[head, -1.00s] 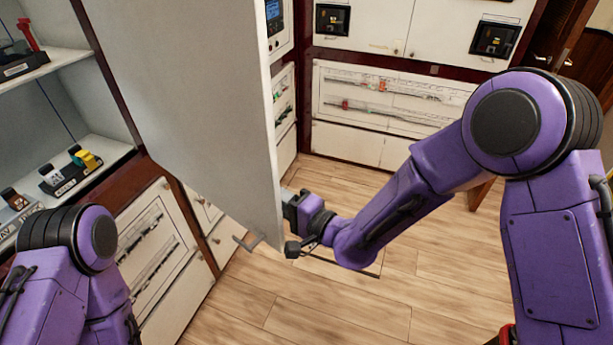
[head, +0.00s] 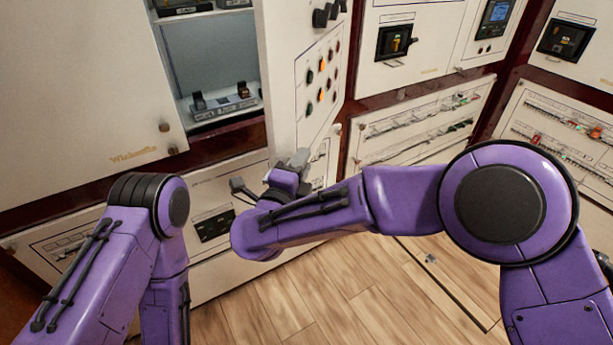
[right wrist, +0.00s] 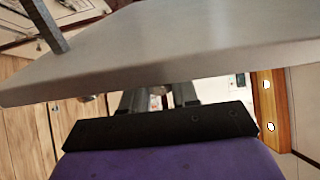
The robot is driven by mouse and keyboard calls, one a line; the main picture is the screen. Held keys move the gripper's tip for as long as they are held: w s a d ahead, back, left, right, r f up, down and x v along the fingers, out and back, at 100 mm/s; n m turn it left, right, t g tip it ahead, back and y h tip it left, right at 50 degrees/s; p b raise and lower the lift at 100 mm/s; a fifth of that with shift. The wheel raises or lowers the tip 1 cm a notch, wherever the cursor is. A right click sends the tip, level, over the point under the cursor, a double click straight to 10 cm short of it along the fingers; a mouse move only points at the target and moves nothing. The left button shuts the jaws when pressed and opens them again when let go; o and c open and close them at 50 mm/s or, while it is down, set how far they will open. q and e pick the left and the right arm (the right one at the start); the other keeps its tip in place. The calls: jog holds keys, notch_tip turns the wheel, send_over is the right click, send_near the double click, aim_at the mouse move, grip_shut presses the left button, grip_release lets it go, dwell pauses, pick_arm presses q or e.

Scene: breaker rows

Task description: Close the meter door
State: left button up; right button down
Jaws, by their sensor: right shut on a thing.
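The meter door (head: 320,45) is a pale panel with dark knobs and coloured indicator lamps. In the head view it stands partly open, beside the open compartment (head: 207,60) with grey walls. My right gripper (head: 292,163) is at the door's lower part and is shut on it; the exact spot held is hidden. In the right wrist view the door's grey underside edge (right wrist: 190,62) runs across just above the right gripper (right wrist: 160,98) and hides the fingertips. My left arm shows at lower left, but its gripper is out of view.
A closed white cabinet door (head: 80,90) is left of the compartment. Small devices (head: 225,100) stand on the compartment's shelf. Lower panels (head: 215,215) are below. Breaker panels (head: 415,125) line the right. The wooden floor (head: 330,290) is clear in front.

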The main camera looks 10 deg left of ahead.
jog(key=shift+w+a, duration=0.15)
jog(key=shift+a, duration=0.15)
jog(key=shift+h, duration=0.3)
jog(key=c, duration=1)
grip_release()
jog(key=shift+d, duration=0.1)
jog(key=shift+o, duration=0.5)
jog(key=shift+w, duration=0.15)
